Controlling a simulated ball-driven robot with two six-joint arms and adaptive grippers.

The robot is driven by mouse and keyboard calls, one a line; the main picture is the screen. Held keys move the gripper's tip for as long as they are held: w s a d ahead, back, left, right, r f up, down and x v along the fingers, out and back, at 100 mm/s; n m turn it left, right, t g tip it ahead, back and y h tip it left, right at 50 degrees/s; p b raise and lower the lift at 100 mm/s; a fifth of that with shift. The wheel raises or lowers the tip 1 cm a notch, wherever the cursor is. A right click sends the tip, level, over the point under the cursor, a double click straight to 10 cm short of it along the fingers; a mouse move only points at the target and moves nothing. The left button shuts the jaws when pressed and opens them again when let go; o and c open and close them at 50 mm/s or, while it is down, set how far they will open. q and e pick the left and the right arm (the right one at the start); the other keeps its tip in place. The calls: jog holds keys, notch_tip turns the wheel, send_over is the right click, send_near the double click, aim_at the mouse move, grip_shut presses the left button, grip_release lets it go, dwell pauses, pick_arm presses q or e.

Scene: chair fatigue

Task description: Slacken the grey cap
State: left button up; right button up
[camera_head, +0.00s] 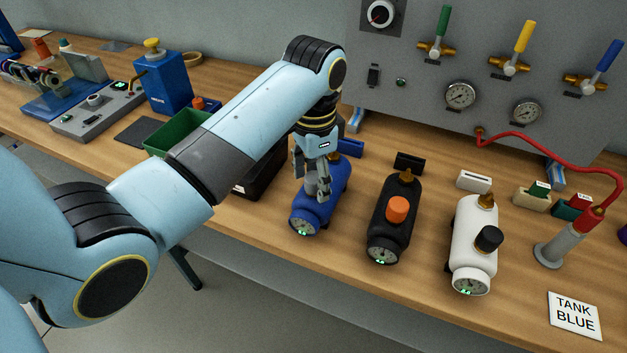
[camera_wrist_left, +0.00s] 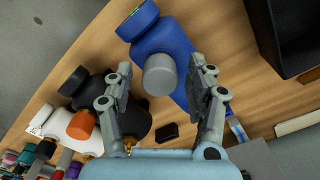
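The blue tank (camera_head: 322,207) lies on the bench, with a dial on its near end. In the left wrist view the grey cap (camera_wrist_left: 160,74) stands up from the side of the blue tank (camera_wrist_left: 172,42). My left gripper (camera_head: 319,187) is over the blue tank, pointing down, and hides most of the cap in the head view. In the left wrist view this gripper (camera_wrist_left: 160,70) is open, with one finger on each side of the cap and visible gaps; I cannot tell how far down the fingers reach. My right gripper is not in view.
A black tank with an orange cap (camera_head: 398,209) and a white tank with a black cap (camera_head: 489,238) lie to the right. A dark bin (camera_head: 262,180) is close on the left. A sign (camera_head: 575,315) reads "TANK BLUE". The valve panel (camera_head: 430,85) stands behind.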

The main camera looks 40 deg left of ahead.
pick_arm(q)
jog(key=c, duration=1)
jog(key=n, duration=0.4)
jog(key=shift+c, duration=0.2)
jog(key=shift+w, duration=0.1)
jog(key=n, duration=0.4)
jog(key=shift+r, duration=0.1)
jog(key=n, duration=0.4)
jog(key=shift+a, duration=0.1)
